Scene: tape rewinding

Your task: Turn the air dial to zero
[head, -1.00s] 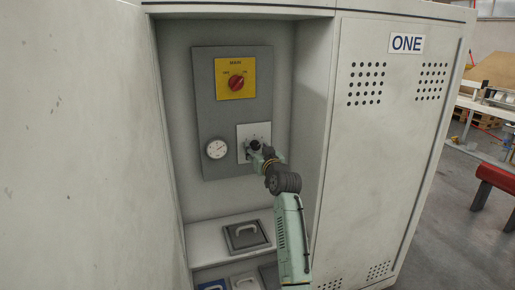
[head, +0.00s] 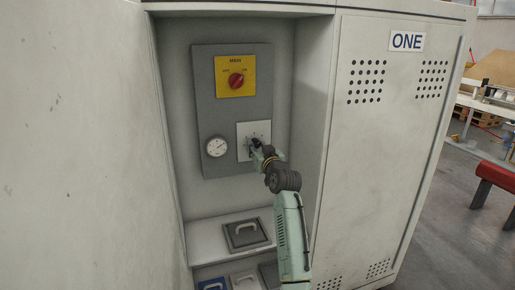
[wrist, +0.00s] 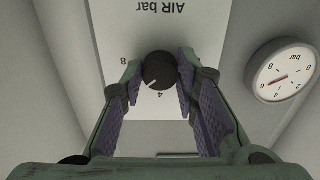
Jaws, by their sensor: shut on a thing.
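The air dial (wrist: 160,72) is a round black knob on a white plate (wrist: 105,35) marked "AIR bar", upside down in the wrist view. A pale mark on the knob points down and left, between the 4 and the 8. My gripper (wrist: 159,76) is shut on the dial, with one purple-padded finger at each side. In the head view my gripper (head: 256,149) covers much of the dial. The round gauge (wrist: 282,75) stands beside the plate. Its red needle points to the lower left in the wrist view.
A yellow plate with a red main switch (head: 236,81) sits above the dial on the grey panel (head: 206,108). Cabinet walls flank the recess. Lidded compartments with handles (head: 246,236) lie below.

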